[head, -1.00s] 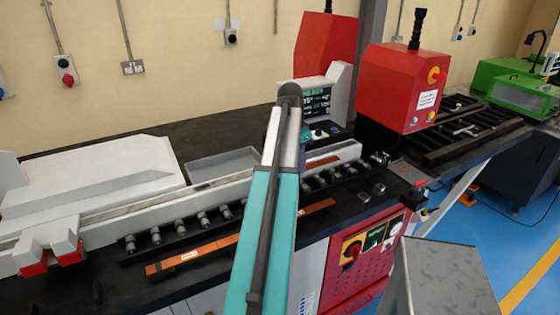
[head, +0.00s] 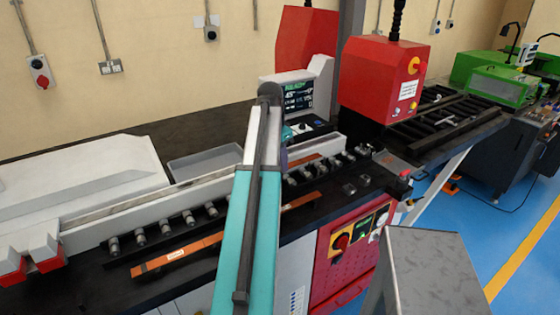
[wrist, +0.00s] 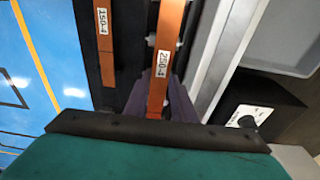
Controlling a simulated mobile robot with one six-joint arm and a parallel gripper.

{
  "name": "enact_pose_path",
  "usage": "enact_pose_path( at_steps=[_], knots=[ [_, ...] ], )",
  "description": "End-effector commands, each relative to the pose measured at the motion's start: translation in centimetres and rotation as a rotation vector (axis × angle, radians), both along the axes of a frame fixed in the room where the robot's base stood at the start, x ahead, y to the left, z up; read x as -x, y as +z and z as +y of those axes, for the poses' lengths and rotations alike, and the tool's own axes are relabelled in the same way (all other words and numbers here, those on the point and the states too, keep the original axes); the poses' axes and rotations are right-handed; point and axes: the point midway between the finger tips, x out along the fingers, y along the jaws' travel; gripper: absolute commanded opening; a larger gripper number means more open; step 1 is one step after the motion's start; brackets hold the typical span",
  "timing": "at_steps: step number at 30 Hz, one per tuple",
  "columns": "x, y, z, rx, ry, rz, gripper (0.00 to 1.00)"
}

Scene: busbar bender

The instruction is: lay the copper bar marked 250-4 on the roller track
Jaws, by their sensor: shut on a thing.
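The copper bar marked 250-4 (wrist: 163,62) is between the purple fingers of my gripper (wrist: 158,97) in the wrist view, which is shut on it. Its label faces up. In the head view an orange stretch of bar (head: 306,160) shows just right of my arm, along the light fence. The roller track (head: 163,230) runs along the fence, and rollers show beside the held bar in the wrist view. The bar lies over the track, roughly parallel to it. I cannot tell whether it touches the rollers.
A bar marked 150-4 (wrist: 103,40) lies on the dark bench, apart from the held bar. A labelled copper bar (head: 178,255) lies in front of the track in the head view. A grey tray (head: 205,165) is behind the fence. The red machine head (head: 383,80) stands at right.

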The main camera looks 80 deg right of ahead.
Motion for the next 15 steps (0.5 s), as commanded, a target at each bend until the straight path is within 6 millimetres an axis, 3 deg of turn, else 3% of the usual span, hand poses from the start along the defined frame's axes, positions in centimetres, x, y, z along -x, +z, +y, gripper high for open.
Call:
enact_pose_path(
  at_steps=[15],
  knots=[
    [-0.1, -3.4, 0.0, 0.001, 0.001, 0.000, 0.00]
  ],
)
